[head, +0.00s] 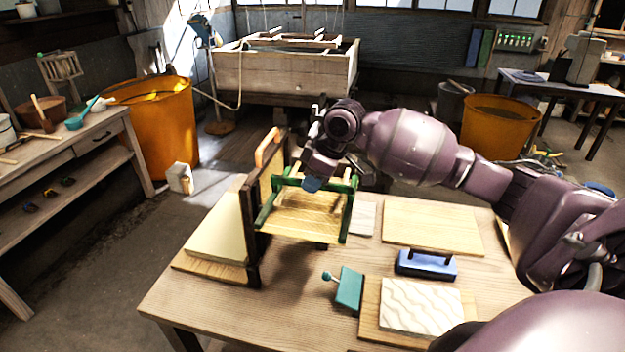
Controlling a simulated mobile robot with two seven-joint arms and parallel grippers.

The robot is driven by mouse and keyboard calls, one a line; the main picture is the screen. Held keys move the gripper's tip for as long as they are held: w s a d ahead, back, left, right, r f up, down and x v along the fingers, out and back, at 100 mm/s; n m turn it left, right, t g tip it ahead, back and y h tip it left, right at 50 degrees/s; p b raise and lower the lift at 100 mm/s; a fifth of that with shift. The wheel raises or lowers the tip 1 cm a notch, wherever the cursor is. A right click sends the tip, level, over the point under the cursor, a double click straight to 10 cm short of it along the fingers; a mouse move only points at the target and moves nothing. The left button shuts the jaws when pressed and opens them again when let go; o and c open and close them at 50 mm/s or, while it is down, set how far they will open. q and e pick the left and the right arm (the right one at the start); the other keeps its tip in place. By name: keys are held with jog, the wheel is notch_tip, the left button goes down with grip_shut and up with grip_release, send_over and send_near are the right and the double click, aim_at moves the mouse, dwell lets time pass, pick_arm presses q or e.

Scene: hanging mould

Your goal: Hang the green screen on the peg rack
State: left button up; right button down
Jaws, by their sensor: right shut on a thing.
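The green screen (303,217), a pale mesh in a green frame, is tilted above the table, just right of the rack. My right gripper (314,181) is shut on its upper bar, coming in from the right. The peg rack (250,236) is a dark wooden upright frame near the left part of the table. The green screen's left edge overlaps the rack in the picture; I cannot tell whether they touch, and the pegs are not clearly seen. My left gripper is not in view.
The wooden table (210,296) holds a cream block (219,228) left of the rack. The table's front left is bare.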

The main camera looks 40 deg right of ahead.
jog(key=shift+f, duration=0.45)
dwell(0.3)
jog(key=c, duration=1.1)
grip_release()
pick_arm(q)
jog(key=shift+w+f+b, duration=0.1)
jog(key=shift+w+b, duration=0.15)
jog(key=shift+b, duration=0.25)
pick_arm(e)
jog(key=v, duration=1)
jog(key=shift+d+r, duration=0.1)
jog(key=shift+r, duration=0.25)
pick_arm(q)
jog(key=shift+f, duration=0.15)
